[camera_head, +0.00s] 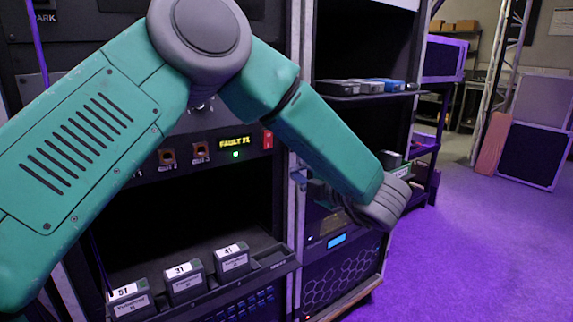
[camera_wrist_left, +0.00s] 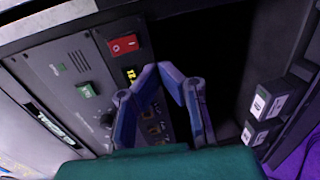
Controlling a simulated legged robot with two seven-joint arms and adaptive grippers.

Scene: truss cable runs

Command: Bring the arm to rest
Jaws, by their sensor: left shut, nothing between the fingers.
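My left arm (camera_head: 325,140), teal with grey joints, comes in from the left, bends at a high elbow and slopes down to the right in front of the equipment rack. Its left gripper (camera_head: 324,194) is mostly hidden behind the forearm in the head view. In the wrist view the left gripper (camera_wrist_left: 163,72) shows its two bluish fingers drawn together at the tips, with nothing between them. The fingers are in front of the rack panel, near a red rocker switch (camera_wrist_left: 124,44). My right gripper is not in view.
The rack panel has a lit fault display (camera_head: 234,142). Labelled modules (camera_head: 183,282) stand on a lower shelf. A shelf (camera_head: 365,92) with small boxes is behind the forearm. The purple-lit floor (camera_head: 480,250) at right is open, with a speaker cabinet (camera_head: 532,155) farther back.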

